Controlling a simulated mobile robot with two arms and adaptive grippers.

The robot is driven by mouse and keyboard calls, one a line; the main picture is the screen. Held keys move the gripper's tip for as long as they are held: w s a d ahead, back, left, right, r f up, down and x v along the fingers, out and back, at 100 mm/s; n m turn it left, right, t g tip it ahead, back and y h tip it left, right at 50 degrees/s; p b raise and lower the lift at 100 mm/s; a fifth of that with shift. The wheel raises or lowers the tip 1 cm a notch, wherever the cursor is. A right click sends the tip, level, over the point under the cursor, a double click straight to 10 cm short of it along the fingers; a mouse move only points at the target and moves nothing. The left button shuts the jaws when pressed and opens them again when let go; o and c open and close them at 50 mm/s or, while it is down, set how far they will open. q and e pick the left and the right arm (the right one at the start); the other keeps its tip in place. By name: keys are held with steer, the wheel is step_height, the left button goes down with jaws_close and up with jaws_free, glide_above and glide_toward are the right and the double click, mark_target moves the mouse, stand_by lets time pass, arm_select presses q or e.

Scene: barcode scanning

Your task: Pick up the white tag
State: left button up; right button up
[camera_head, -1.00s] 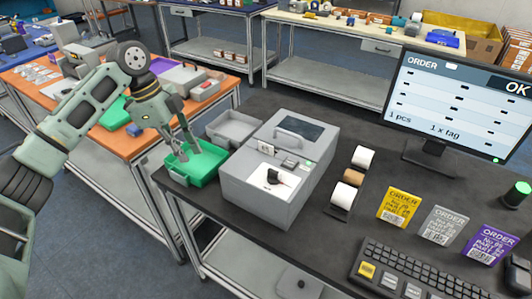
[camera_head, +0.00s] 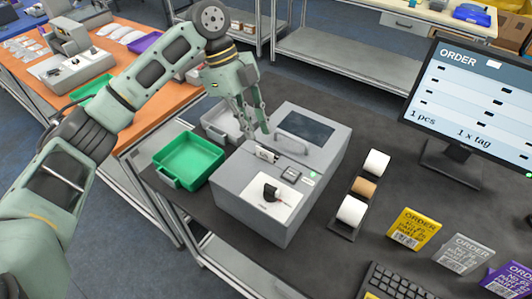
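A small white tag (camera_head: 266,154) sticks up at a slot on the top of the grey box-shaped machine (camera_head: 245,207), with dark marks on it. My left gripper (camera_head: 256,133) hangs over the back left part of the machine, pointing down. Its two fingers are apart with nothing visible between them. The fingertips are just above and behind the tag in the picture; whether they touch it cannot be told. My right gripper is not in view.
An empty green tray (camera_head: 190,157) and a grey tray (camera_head: 215,124) stand left of the machine. Paper rolls (camera_head: 364,187) stand to its right. Order cards (camera_head: 413,229), a keyboard (camera_head: 398,282) and a monitor (camera_head: 476,98) are further right.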

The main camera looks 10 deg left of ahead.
mark_target(262, 149)
arm_select(q)
steer(key=p+x, duration=0.1)
steer(key=x, duration=0.1)
steer(key=p+x, duration=0.1)
steer(key=x, duration=0.2)
steer(key=shift+d+f, duration=0.25)
steer(key=shift+d, duration=0.1)
jaws_close()
steer(key=shift+r, duration=0.1)
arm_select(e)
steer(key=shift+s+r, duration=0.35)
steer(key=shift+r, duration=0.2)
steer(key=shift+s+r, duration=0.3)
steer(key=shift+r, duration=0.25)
